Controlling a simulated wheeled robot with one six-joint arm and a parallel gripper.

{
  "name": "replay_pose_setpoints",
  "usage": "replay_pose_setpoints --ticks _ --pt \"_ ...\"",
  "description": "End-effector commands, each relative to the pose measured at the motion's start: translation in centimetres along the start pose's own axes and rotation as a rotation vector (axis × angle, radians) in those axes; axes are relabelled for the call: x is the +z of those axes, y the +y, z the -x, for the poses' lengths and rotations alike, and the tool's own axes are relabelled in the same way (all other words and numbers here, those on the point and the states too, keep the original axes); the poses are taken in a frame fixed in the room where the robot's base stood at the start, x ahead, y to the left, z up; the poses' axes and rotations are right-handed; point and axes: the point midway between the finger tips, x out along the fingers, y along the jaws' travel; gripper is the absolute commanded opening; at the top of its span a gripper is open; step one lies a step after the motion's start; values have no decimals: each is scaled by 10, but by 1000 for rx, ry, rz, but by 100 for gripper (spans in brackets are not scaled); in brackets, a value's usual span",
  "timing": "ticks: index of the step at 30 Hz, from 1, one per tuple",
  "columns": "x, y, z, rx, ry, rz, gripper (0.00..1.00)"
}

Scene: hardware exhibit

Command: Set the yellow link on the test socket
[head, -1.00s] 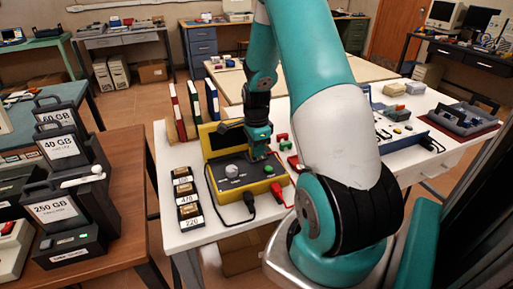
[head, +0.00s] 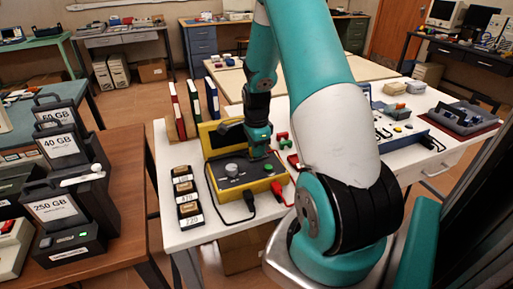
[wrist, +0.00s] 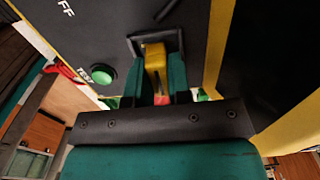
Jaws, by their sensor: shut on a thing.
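The yellow link (wrist: 154,60) is between the two teal fingers of my gripper (wrist: 160,85) in the wrist view. The fingers are shut on it. The link's far end lies within the dark raised frame of the test socket (wrist: 178,40), by the green TEST button (wrist: 102,74). I cannot tell how deep it sits. In the head view my gripper (head: 258,152) is low over the panel of the yellow tester case (head: 262,187), right of the grey knob (head: 231,168). The link and socket are hidden there.
The tester's open lid (head: 222,136) stands behind the panel. Black and red leads run from its front. Labelled small blocks (head: 187,197) sit in a row to the left. Upright binders (head: 195,105) stand behind, and red and green parts (head: 283,139) lie to the right.

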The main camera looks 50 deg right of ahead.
Motion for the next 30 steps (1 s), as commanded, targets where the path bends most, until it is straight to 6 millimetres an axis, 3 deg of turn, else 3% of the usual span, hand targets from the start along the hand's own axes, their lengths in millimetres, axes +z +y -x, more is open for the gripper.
replay_pose_setpoints --ticks 8,9,10,20,30 --pt "0 0 -6 0 0 0 0" --pt "0 0 -6 -1 0 0 23" --pt "0 0 -6 -1 0 0 29" --pt "0 0 -1 -1 0 0 29" --pt "0 0 28 0 0 0 29"
